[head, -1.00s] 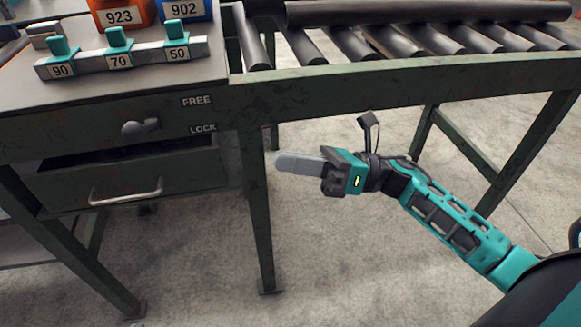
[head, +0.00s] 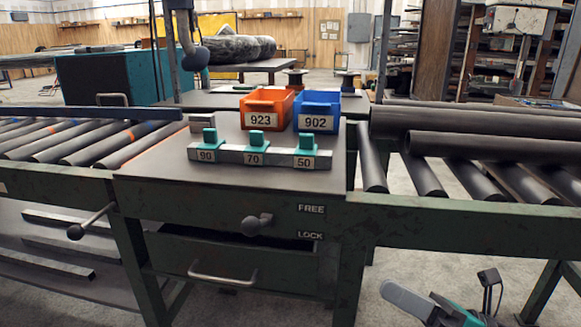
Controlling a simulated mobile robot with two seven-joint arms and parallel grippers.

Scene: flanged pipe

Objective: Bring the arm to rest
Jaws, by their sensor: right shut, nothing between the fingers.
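My right gripper (head: 408,300) shows at the bottom right of the head view, low in front of the bench and below the roller conveyor. Its grey fingers are shut together with nothing between them. It hangs clear of the bench leg. Most of my right arm is cut off by the bottom edge of the picture. My left gripper does not show.
The bench (head: 180,163) carries a rack (head: 230,155) with teal pieces marked 90, 70 and 50. Behind it stand an orange bin (head: 268,104) and a blue bin (head: 317,103). Dark pipes (head: 470,122) lie on the right rollers. A lever (head: 257,224) sits by FREE and LOCK.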

